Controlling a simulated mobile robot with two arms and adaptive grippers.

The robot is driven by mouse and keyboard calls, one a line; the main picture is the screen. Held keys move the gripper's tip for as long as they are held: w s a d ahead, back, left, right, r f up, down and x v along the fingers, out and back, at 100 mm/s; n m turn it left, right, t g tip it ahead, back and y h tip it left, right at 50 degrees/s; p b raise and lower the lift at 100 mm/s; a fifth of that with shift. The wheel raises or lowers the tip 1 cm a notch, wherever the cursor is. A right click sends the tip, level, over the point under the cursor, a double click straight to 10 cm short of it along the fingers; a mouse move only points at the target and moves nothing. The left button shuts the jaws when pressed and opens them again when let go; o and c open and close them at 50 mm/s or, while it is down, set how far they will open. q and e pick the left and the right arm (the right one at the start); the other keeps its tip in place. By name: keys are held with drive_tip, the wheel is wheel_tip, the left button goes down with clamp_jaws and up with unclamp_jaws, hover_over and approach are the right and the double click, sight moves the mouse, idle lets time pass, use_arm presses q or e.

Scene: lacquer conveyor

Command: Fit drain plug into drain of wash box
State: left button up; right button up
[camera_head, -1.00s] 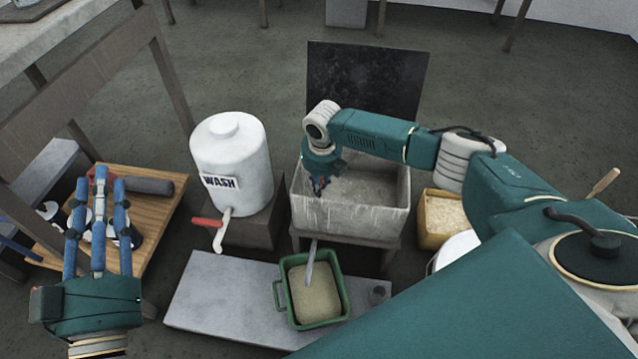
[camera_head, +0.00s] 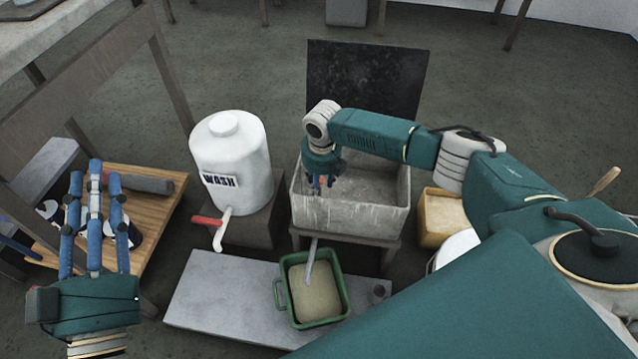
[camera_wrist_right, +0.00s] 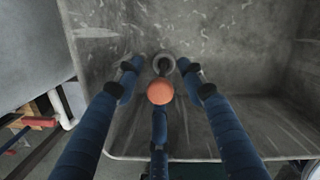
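The wash box is a grey stone-like basin (camera_head: 350,222) in the middle of the head view. The right wrist view shows its inside floor (camera_wrist_right: 230,50), with a round drain (camera_wrist_right: 163,62) whose dark hole is partly visible. The orange-red round drain plug (camera_wrist_right: 160,92) appears just below the drain in that view, overlapping its near edge; I cannot tell whether it touches it. My right gripper (camera_wrist_right: 163,80) is spread around the plug, with gaps to both side fingers; the lower finger meets the plug's outline. It also shows inside the box (camera_head: 321,182). My left gripper (camera_head: 92,180) is open and empty.
A white WASH tank (camera_head: 232,160) with a red-handled tap (camera_head: 208,222) stands left of the box. A green tub (camera_head: 316,292) sits below the box on a grey slab (camera_head: 215,300). A wooden board (camera_head: 165,205) with dark items is at left. A dark panel (camera_head: 365,95) stands behind.

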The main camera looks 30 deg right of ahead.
wheel_tip(320, 180, up, 12)
drive_tip(key=s, duration=0.1)
drive_tip(key=shift+s+a+f, duration=0.15)
drive_tip(key=shift+s, duration=0.15)
idle(0.4)
